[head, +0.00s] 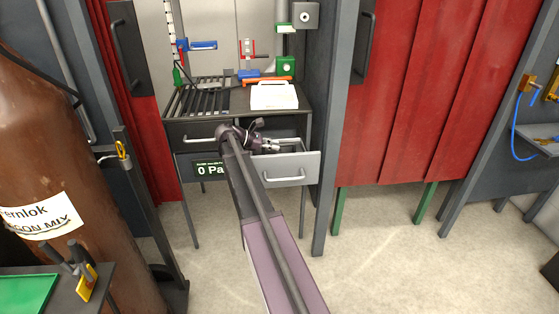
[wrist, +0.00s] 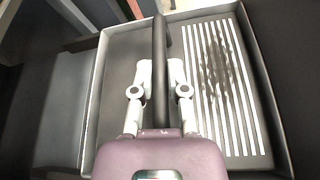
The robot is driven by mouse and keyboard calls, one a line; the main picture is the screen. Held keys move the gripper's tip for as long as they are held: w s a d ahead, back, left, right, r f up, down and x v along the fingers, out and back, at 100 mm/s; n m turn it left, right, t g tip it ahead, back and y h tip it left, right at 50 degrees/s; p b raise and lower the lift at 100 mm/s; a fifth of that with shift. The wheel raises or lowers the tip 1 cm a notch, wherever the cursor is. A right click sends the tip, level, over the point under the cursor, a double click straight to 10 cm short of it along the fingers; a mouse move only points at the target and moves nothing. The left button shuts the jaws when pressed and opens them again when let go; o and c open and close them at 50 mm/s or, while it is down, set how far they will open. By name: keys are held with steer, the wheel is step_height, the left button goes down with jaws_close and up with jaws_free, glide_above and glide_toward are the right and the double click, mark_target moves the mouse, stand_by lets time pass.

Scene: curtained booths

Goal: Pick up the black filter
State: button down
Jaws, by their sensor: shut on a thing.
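In the wrist view the black filter (wrist: 160,42) shows as a narrow, dark upright strip, seen edge-on between the two pale fingers of my gripper (wrist: 161,76). The fingers are closed against its sides, and it reaches past their tips. In the head view my gripper (head: 276,144) is above the open drawer (head: 290,168) of the workbench; the filter cannot be made out there. The drawer's inside fills much of the wrist view, with a grey floor and a pale striped panel (wrist: 214,85) bearing a dark patch. I cannot tell if the filter touches the drawer.
A white box (head: 274,96) and a dark grille stand on the bench top (head: 210,97). A display (head: 208,169) reads 0 Pa. A large brown cylinder (head: 65,150) stands at the left. Red curtains (head: 430,90) hang at the right; the floor (head: 370,255) before them is clear.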

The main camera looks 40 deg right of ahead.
steer(key=shift+r, duration=0.15)
step_height(320, 180, up, 18)
steer(key=p, duration=1.8)
stand_by(0.4)
